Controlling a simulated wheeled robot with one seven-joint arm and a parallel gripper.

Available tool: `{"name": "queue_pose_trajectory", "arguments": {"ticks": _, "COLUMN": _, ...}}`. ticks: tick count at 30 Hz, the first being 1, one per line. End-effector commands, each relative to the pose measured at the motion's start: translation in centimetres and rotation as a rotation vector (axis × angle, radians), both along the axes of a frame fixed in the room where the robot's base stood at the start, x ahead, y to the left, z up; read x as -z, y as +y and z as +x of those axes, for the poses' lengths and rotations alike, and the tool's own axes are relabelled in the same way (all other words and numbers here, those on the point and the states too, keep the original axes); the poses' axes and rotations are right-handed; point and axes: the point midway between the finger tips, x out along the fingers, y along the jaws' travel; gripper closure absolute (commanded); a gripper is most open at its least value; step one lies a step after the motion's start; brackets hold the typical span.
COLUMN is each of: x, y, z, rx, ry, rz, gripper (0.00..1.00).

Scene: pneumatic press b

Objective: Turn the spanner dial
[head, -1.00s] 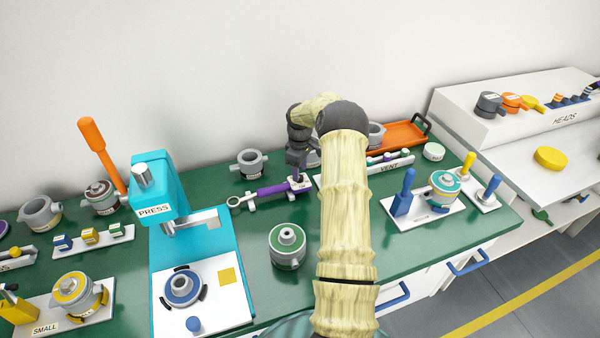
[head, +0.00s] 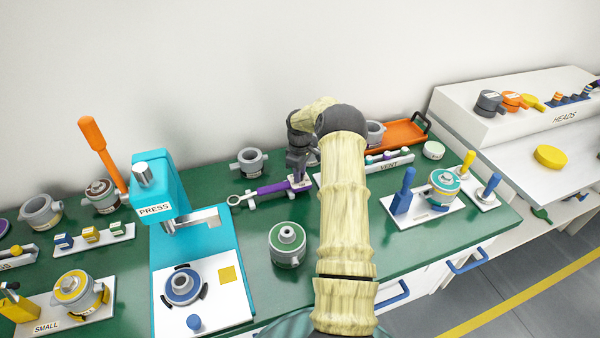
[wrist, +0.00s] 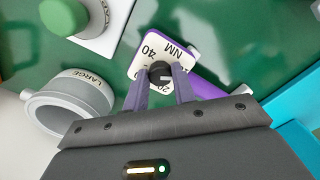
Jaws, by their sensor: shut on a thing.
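The purple spanner (head: 268,189) lies on a white rest on the green bench, with its grey ring end at the left. Its dial end is under my gripper (head: 299,183) at the right. In the wrist view the dial is a black knob (wrist: 160,73) with a white mark, on a white plate (wrist: 145,52) printed with NM, 40 and 20. My gripper (wrist: 161,76) points down with its two purple-grey fingers on either side of the knob, shut on it. In the head view the arm and fingers hide most of the dial.
A grey ring marked LARGE (wrist: 75,98) lies beside the fingers in the wrist view. The blue press (head: 180,240) stands left of the spanner. A grey part with a green top (head: 287,244) stands in front of it. An orange tray (head: 400,134) is behind right.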

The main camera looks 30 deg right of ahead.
Motion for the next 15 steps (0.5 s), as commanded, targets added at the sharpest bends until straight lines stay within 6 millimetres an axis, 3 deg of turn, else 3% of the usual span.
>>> {"name": "queue_pose_trajectory", "arguments": {"ticks": 15, "x": 0.00, "y": 0.03, "z": 0.06, "rx": 0.249, "ry": -0.001, "rz": -0.002, "gripper": 0.97}}
